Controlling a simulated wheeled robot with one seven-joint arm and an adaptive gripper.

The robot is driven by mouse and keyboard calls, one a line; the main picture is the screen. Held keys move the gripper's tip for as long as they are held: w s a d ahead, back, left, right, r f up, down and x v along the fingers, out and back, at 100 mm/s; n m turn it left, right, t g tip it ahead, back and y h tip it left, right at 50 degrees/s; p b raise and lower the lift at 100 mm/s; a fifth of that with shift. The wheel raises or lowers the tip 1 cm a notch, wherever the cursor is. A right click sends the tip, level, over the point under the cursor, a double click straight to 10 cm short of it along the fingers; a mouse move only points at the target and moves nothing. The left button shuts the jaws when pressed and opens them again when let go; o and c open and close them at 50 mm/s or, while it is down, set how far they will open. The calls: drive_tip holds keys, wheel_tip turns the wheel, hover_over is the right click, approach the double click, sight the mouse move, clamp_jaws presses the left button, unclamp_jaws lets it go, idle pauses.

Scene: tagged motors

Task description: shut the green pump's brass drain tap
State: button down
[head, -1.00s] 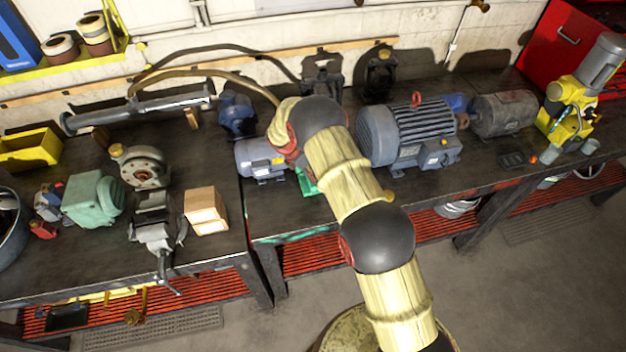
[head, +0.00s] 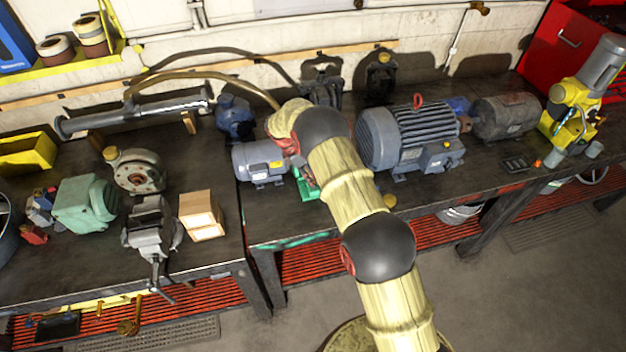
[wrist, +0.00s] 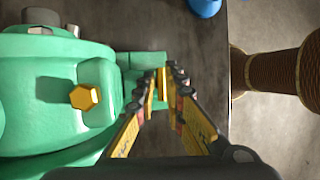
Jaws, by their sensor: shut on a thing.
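The green pump (wrist: 45,100) fills the left of the wrist view, with a yellow hex plug (wrist: 85,97) on its top. In the head view only a bit of green (head: 308,190) shows beside my arm, which hides the rest. My gripper (wrist: 161,84) is at the pump's right side in the wrist view. Its yellow-sided fingers are closed on the brass drain tap (wrist: 162,82), a narrow upright brass piece between the tips. The fingers hide most of the tap, so I cannot tell its exact angle.
A blue-grey motor (head: 259,162) stands left of my arm, and a large finned motor (head: 408,138) stands right of it. A paler green machine (head: 85,204), a vise (head: 150,228) and a wooden block (head: 201,214) are on the left bench. Floor shows beyond the bench edge.

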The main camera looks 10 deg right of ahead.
drive_tip(key=shift+s+f, duration=0.15)
drive_tip(key=shift+s, duration=0.05)
drive_tip(key=c, duration=2)
unclamp_jaws()
drive_tip(key=shift+o, duration=0.4)
drive_tip(key=shift+w+r, duration=0.1)
drive_tip(key=shift+r, duration=0.1)
